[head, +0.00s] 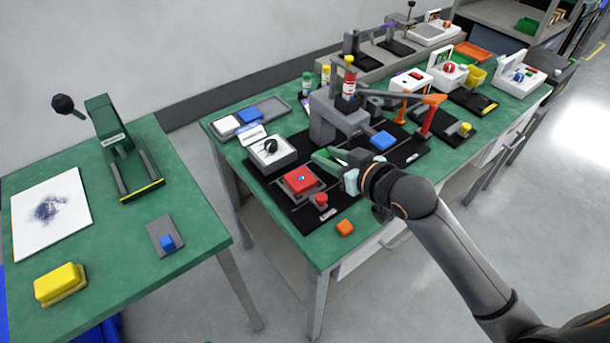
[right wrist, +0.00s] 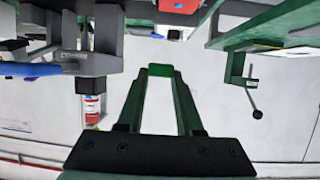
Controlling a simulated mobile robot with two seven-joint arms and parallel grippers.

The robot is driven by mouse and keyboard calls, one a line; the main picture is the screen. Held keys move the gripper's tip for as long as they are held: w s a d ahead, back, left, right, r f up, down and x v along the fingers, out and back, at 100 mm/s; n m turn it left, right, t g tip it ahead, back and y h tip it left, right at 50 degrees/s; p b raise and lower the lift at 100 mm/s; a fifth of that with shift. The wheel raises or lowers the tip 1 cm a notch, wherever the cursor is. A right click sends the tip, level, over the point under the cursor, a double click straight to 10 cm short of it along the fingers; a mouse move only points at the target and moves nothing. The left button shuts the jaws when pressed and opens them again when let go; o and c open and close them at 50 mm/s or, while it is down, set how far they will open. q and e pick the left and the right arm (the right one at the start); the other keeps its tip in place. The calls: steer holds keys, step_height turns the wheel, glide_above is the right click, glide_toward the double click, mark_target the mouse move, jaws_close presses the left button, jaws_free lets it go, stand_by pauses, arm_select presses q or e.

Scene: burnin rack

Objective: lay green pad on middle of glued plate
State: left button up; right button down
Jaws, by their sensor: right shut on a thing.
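My right gripper (head: 325,157) is above the black mat on the middle table, with its green fingers pointing left. In the right wrist view its fingers are shut on the green pad (right wrist: 161,71), a small bright green piece between the tips. In the head view I cannot tell the pad apart from the green fingers. The red plate (head: 293,187), with a small pale blue spot on top, lies on the mat to the left of and nearer than the fingertips. The gripper is apart from it. My left gripper is not in view.
A grey press-like stand (head: 325,122) with a red bottle (head: 349,86) stands close behind the gripper.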

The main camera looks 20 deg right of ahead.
glide_above(305, 184)
steer(key=f, duration=0.2)
steer(key=f+b, duration=0.1)
steer(key=f, duration=0.2)
steer(key=shift+s+d+f, duration=0.15)
steer(key=shift+d+f, duration=0.05)
steer(key=shift+f, duration=0.15)
steer(key=shift+a+f, duration=0.15)
steer(key=shift+f, duration=1.7)
steer(key=shift+f, duration=0.1)
steer(key=c, duration=0.6)
jaws_free()
steer(key=shift+o, duration=0.2)
steer(key=shift+r, duration=0.2)
steer(key=v, duration=1.1)
steer(key=shift+s+r+p, duration=0.2)
steer(key=shift+s+p, duration=0.1)
steer(key=shift+p, duration=0.05)
